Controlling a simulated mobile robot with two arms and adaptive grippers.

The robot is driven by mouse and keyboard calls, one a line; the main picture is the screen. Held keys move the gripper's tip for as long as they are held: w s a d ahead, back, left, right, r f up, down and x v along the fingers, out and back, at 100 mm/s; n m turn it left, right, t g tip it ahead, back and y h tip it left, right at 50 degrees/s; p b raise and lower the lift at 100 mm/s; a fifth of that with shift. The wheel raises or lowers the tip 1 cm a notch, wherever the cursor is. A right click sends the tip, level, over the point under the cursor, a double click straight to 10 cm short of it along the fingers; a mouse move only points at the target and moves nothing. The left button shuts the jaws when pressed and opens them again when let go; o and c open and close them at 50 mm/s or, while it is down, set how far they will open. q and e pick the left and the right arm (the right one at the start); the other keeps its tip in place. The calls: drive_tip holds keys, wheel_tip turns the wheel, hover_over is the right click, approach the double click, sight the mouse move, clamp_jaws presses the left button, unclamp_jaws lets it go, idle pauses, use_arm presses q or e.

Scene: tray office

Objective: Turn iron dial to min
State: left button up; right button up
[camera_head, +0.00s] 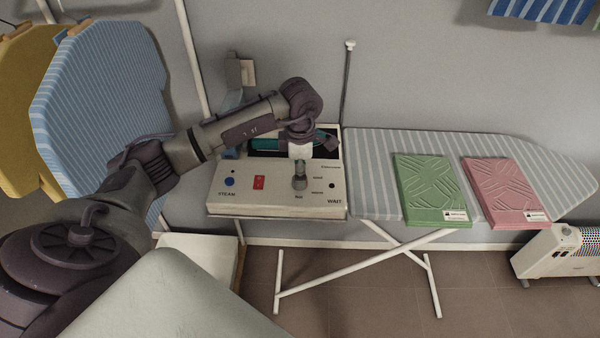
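The iron station is a pale box (270,207) at the left end of the ironing board. Its front panel has a grey dial (299,184), with small labels around it that are too small to read surely. My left arm comes in from the left and bends down over the station. My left gripper (300,168) points down right at the dial and overlaps its top. I cannot tell whether its fingers are closed on the dial. My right gripper is not in view.
The panel also has a blue button (229,182) marked STEAM, a red switch (259,182) and a dark spot above WAIT. A teal iron (262,143) sits behind, partly hidden. A heater (560,252) stands right.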

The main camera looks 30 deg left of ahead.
use_arm(q)
drive_tip(key=shift+w+f, duration=0.1)
drive_tip(key=shift+f, duration=1.35)
drive_tip(key=shift+c, duration=0.3)
drive_tip(key=c, duration=1.1)
